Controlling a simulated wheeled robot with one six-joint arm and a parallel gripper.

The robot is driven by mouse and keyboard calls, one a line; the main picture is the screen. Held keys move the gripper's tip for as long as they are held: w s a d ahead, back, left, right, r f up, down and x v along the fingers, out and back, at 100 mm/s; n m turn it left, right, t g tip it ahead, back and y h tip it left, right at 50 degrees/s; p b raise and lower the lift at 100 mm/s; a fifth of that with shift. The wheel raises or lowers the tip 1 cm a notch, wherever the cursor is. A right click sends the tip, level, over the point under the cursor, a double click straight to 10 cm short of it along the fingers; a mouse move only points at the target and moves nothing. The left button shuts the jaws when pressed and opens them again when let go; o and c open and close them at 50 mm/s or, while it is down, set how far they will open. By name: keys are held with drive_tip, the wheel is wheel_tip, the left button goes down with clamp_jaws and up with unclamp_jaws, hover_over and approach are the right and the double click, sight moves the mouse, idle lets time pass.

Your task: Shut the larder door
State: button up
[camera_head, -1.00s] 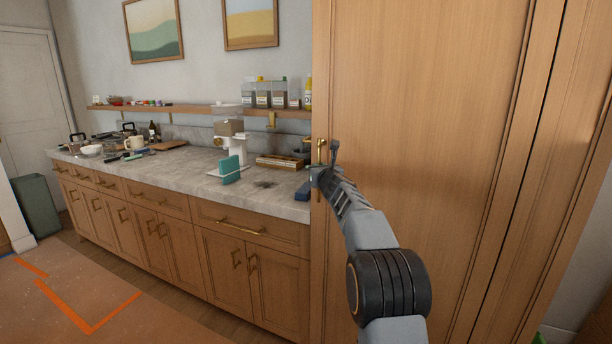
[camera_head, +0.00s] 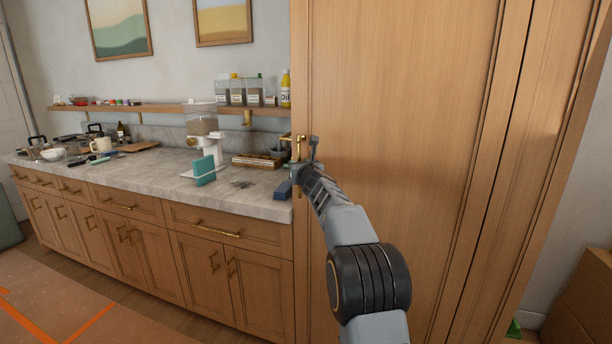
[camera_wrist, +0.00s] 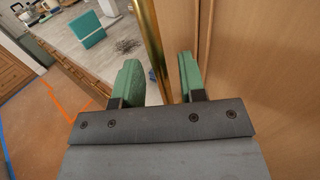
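The larder door (camera_head: 400,110) is a tall wooden panel filling the middle and right of the head view. It also shows on the right of the wrist view (camera_wrist: 265,50). I cannot tell how far it stands ajar. Its upright brass handle (camera_head: 299,148) is near the door's left edge. In the wrist view the brass bar (camera_wrist: 150,40) runs down between my two green fingers. My gripper (camera_head: 307,160), also in the wrist view (camera_wrist: 157,82), is open with a finger on either side of the bar. Gaps show beside the bar; contact is unclear.
A stone counter (camera_head: 150,185) with wooden drawers runs left of the door. A teal block (camera_head: 204,170), a white grinder (camera_head: 203,140) and a dark blue item (camera_head: 284,189) stand on it. A cardboard box (camera_head: 585,300) is at lower right. Floor at lower left is clear.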

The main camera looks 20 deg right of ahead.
drive_tip(key=s+a+b, duration=0.1)
drive_tip(key=s+b, duration=0.3)
drive_tip(key=s, duration=0.8)
drive_tip(key=shift+s+a, duration=0.2)
drive_tip(key=shift+s, duration=0.2)
drive_tip(key=s+a+f+n+g+y+p, duration=0.55)
drive_tip(key=s+a+f+n+g, duration=0.4)
drive_tip(key=n, duration=1.35)
drive_tip(key=s+a+f+n+g+h+p, duration=0.1)
drive_tip(key=s+a+f+n+g+p, duration=0.15)
drive_tip(key=s+n, duration=0.35)
drive_tip(key=s+a+f+n+g+p, duration=0.1)
drive_tip(key=s+a+f+n+p, duration=0.15)
drive_tip(key=s, duration=0.45)
drive_tip(key=s+r+n+g+h+p, duration=0.1)
drive_tip(key=s+r+n+h+p, duration=0.1)
drive_tip(key=s+r+n+p, duration=0.4)
drive_tip(key=s+p, duration=0.2)
drive_tip(key=shift+s+a+h, duration=0.15)
drive_tip(key=shift+s+h, duration=0.15)
drive_tip(key=shift+h, duration=0.05)
